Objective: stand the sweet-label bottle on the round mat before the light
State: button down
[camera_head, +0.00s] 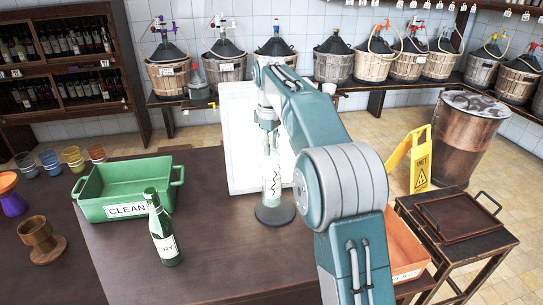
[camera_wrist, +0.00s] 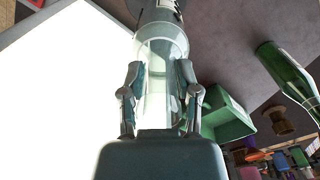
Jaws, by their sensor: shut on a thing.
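A clear, pale bottle (camera_head: 272,182) is upright in my gripper (camera_head: 270,143), over the dark round mat (camera_head: 264,218). Its base looks at or very near the mat; I cannot tell if it touches. Its white label has dark marks that I cannot read. The bright white light panel (camera_head: 239,150) stands just behind. In the wrist view my gripper (camera_wrist: 161,75) is shut around the clear bottle (camera_wrist: 158,88), one finger on each side. A green bottle (camera_head: 164,238) with a label that seems to read DRY stands on the table at left; it also shows in the wrist view (camera_wrist: 288,75).
A green crate (camera_head: 150,189) marked CLEAN sits left on the dark table (camera_head: 225,265). Coloured cups (camera_head: 74,158) and a wooden goblet (camera_head: 41,240) are farther left. An orange bin (camera_head: 405,250) and a yellow sign (camera_head: 420,165) are at right. The front of the table is clear.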

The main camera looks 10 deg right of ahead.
aim_at(277, 156)
jog(key=f, duration=0.1)
jog(key=d+f, duration=0.2)
jog(key=shift+w+d+f, duration=0.15)
jog(key=shift+w+f, duration=0.15)
jog(key=shift+f, duration=0.05)
jog(key=shift+a, duration=0.45)
jog(key=shift+c, duration=1.6)
grip_release()
jog(key=shift+a, duration=0.35)
jog(key=shift+d, duration=0.5)
notch_tip(277, 156, up, 11)
jog(key=shift+a+r, duration=0.3)
jog(key=shift+r, duration=0.25)
jog(key=shift+s, duration=0.1)
